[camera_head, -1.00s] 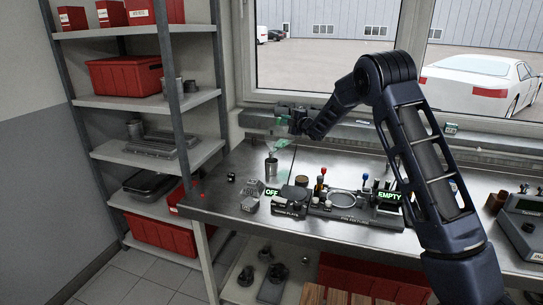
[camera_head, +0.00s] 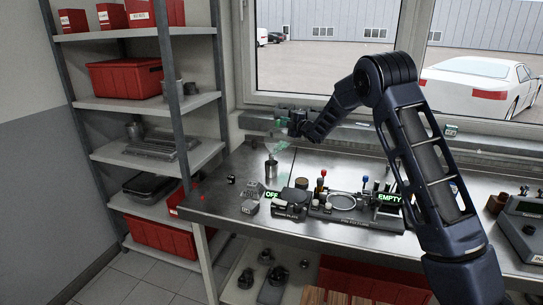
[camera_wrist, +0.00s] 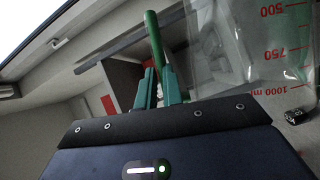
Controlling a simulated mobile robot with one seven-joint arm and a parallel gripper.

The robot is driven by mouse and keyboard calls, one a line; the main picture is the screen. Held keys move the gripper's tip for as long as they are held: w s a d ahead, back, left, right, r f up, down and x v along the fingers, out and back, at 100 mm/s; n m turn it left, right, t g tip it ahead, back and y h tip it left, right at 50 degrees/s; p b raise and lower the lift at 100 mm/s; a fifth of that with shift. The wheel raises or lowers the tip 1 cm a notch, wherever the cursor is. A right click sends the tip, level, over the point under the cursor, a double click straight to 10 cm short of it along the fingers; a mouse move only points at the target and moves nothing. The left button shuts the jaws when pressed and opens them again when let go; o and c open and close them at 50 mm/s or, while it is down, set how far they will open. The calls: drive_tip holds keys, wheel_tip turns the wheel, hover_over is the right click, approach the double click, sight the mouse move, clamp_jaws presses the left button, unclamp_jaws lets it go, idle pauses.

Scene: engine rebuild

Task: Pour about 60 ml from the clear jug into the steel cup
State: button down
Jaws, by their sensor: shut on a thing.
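My gripper (camera_head: 288,124) is shut on the green handle (camera_wrist: 153,38) of the clear jug, its teal fingers closed around it in the wrist view (camera_wrist: 158,88). The clear jug (camera_wrist: 235,60) has red scale marks, including 500, 750 and 1000. In the head view the jug (camera_head: 279,143) is small and see-through, held above the bench and apparently tilted. The steel cup (camera_head: 271,170) stands upright on the bench just below the jug. The liquid level, any stream and the cup's inside cannot be made out.
The steel bench (camera_head: 222,195) has free room left of the cup. A shelf rack (camera_head: 165,60) stands left; the window is behind.

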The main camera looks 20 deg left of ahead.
drive_tip(key=shift+b, duration=0.35)
drive_tip(key=shift+w+r, duration=0.1)
drive_tip(key=shift+w, duration=0.05)
drive_tip(key=w+f+m, duration=0.1)
drive_tip(key=w, duration=0.1)
drive_tip(key=w+d+f+m, duration=0.1)
drive_tip(key=w, duration=0.1)
drive_tip(key=w+f+m+g, duration=0.1)
drive_tip(key=shift+w+d+h, duration=0.25)
drive_tip(key=shift+w+h, duration=0.15)
drive_tip(key=shift+a+f, duration=0.1)
drive_tip(key=shift+f, duration=0.05)
drive_tip(key=shift+w+f+m, duration=0.45)
drive_tip(key=shift+m, duration=0.05)
drive_tip(key=shift+p, duration=0.3)
idle(1.1)
